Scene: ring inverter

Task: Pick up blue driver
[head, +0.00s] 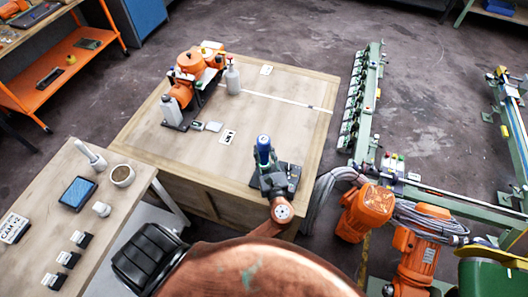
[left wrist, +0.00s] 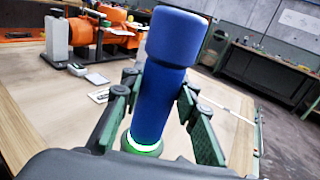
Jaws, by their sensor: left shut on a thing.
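The blue driver (head: 264,150) stands roughly upright near the front edge of the wooden table. In the left wrist view the blue driver (left wrist: 155,100) has a thick head, a narrower body and a lit green-white ring at its base. My left gripper (head: 266,168) is at the driver's body. In the left wrist view my left gripper (left wrist: 160,88) has a finger on each side and is shut on the driver below its head. My right gripper is not in view.
The wooden table (head: 215,155) is mostly clear in the middle. A side bench (head: 60,225) is at left.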

